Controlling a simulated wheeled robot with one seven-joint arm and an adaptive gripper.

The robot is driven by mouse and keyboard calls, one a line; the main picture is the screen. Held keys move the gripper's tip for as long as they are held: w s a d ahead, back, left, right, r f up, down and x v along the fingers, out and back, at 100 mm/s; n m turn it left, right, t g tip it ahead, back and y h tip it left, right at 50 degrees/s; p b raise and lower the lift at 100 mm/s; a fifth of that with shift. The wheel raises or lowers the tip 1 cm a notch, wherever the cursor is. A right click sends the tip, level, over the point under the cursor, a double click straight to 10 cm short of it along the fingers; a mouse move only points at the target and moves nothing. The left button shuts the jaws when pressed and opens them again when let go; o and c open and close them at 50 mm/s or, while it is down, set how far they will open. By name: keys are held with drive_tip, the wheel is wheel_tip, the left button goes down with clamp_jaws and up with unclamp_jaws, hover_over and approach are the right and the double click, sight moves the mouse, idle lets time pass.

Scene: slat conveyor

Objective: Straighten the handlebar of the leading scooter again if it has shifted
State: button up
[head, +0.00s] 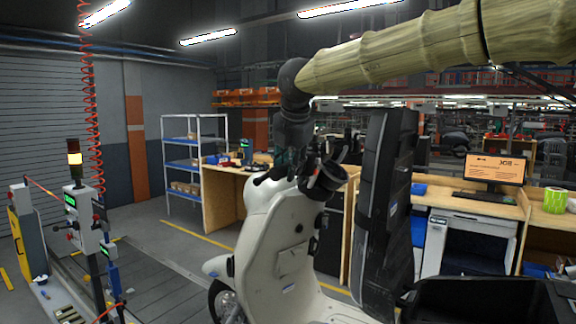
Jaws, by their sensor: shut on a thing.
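The leading scooter (262,245) has a cream-white body and stands upright in the middle of the head view, its front wheel (222,300) low at the left. Its dark handlebar (266,177) sits at the top of the front shield, with a lever and grip showing at the left. My gripper (322,178) is at the right part of the handlebar, shut on it from above. Its fingers are dark against dark parts, so the exact contact is hard to see. I cannot judge the handlebar's exact angle from this view.
A control post with a signal lamp (74,160) stands left. Wooden benches (222,190), a blue shelf rack (181,165) and a monitor (496,170) are behind. Floor is open between post and scooter.

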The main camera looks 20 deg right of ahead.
drive_tip(key=shift+w+a+r+p, duration=0.3)
drive_tip(key=shift+w+r+p, duration=0.25)
drive_tip(key=shift+r, duration=0.1)
drive_tip(key=o, duration=1.1)
drive_tip(key=shift+f+m, duration=0.2)
drive_tip(key=shift+m, duration=0.1)
